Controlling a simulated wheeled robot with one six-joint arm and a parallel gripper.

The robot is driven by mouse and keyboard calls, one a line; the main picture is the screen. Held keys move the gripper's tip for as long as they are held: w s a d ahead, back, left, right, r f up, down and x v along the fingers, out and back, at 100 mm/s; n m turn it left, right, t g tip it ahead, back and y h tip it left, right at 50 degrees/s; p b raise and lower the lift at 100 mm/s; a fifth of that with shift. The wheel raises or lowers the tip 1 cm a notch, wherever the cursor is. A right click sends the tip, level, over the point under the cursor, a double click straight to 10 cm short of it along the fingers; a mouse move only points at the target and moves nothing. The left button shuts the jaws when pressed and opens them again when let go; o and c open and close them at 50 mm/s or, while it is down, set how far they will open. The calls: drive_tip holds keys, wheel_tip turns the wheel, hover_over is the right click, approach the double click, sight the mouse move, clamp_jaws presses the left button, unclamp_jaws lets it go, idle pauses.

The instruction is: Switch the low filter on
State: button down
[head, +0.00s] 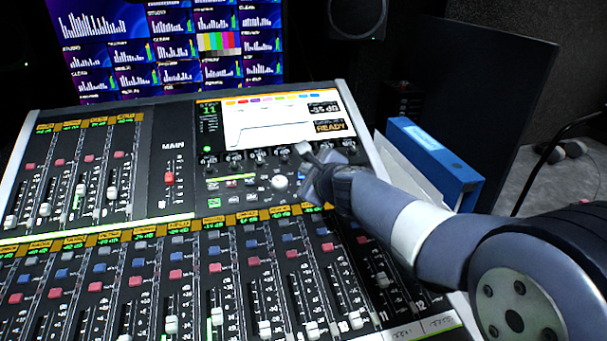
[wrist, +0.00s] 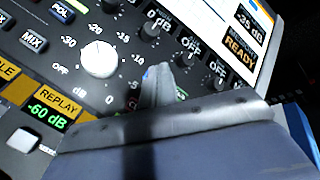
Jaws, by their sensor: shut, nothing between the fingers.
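The mixing console's display (head: 262,125) shows a curve that rises at its left end, with a READY label at its right. A row of small black knobs (head: 261,157) runs below it, and some also show in the wrist view (wrist: 151,31) with OFF labels. I cannot make out which control is the low filter. My gripper (head: 304,151) is shut and empty, over the panel right of a large white knob (head: 279,182). In the wrist view my gripper (wrist: 165,72) lies between the white knob (wrist: 99,60) and the black knobs. It hides part of the panel, including most of a green-marked spot; contact is unclear.
Fader channels with red and blue buttons fill the console's front (head: 180,275). A red MAIN fader (head: 169,179) stands left of the display. A blue binder (head: 435,155) stands at the right, beside my arm. Monitors (head: 170,45) are behind.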

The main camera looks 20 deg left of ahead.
idle(0.3)
drive_tip(key=shift+s+d+r+p, duration=0.15)
drive_tip(key=shift+s+r+p, duration=0.15)
drive_tip(key=shift+r+p, duration=0.4)
drive_tip(key=shift+r, duration=0.1)
drive_tip(key=shift+s+d+r+p, duration=0.15)
drive_tip(key=shift+s+r+p, duration=0.15)
drive_tip(key=shift+r+p, duration=0.4)
drive_tip(key=shift+s+d+r+p, duration=0.25)
drive_tip(key=shift+r+p, duration=0.3)
drive_tip(key=shift+r, duration=0.2)
drive_tip(key=shift+s+d+r+p, duration=0.1)
drive_tip(key=shift+s+r+p, duration=0.2)
drive_tip(key=shift+r+p, duration=0.4)
drive_tip(key=r+p, duration=0.2)
drive_tip(key=s+r+p, duration=0.1)
drive_tip(key=shift+s+d+r, duration=0.1)
drive_tip(key=shift+d+r, duration=0.25)
drive_tip(key=shift+d, duration=0.05)
